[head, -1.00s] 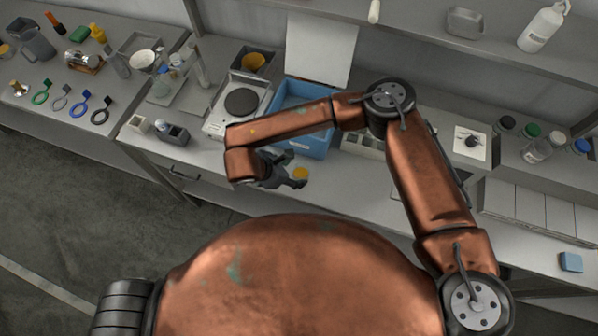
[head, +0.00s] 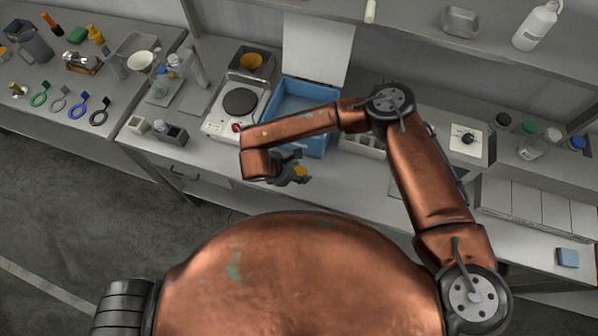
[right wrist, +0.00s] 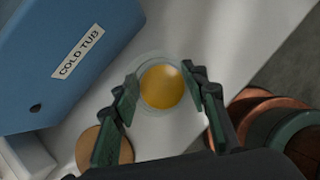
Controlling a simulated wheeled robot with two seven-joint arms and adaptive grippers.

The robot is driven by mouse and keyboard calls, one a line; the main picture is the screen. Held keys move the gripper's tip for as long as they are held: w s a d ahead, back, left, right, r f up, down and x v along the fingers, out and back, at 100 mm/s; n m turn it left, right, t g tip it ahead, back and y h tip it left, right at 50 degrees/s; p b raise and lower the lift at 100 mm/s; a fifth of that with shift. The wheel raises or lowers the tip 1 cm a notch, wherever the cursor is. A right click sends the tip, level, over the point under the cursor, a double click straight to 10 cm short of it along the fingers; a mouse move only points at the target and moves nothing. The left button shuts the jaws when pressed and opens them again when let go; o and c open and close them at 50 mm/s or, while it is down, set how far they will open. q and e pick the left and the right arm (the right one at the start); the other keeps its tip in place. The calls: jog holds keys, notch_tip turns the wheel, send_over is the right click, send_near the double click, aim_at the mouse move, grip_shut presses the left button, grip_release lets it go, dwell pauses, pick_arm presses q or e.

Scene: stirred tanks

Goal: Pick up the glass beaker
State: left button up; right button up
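The glass beaker (right wrist: 162,88) holds a yellow-orange liquid and stands on the bench. In the right wrist view it lies between and slightly ahead of the two fingers of my right gripper (right wrist: 168,97), which are spread apart with a gap on each side. In the head view the beaker (head: 300,172) shows as a small yellow patch, partly hidden by my right gripper (head: 296,168), near the bench's front edge. My left gripper is not in view.
The blue cold tub (head: 303,103) stands just behind the beaker and fills the upper left of the wrist view. A round tan disc (right wrist: 103,146) lies near the left finger. A hotplate (head: 240,103) stands left of the tub. The bench front beside the beaker is clear.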

jog(key=c, duration=0.8)
jog(key=shift+o, duration=0.2)
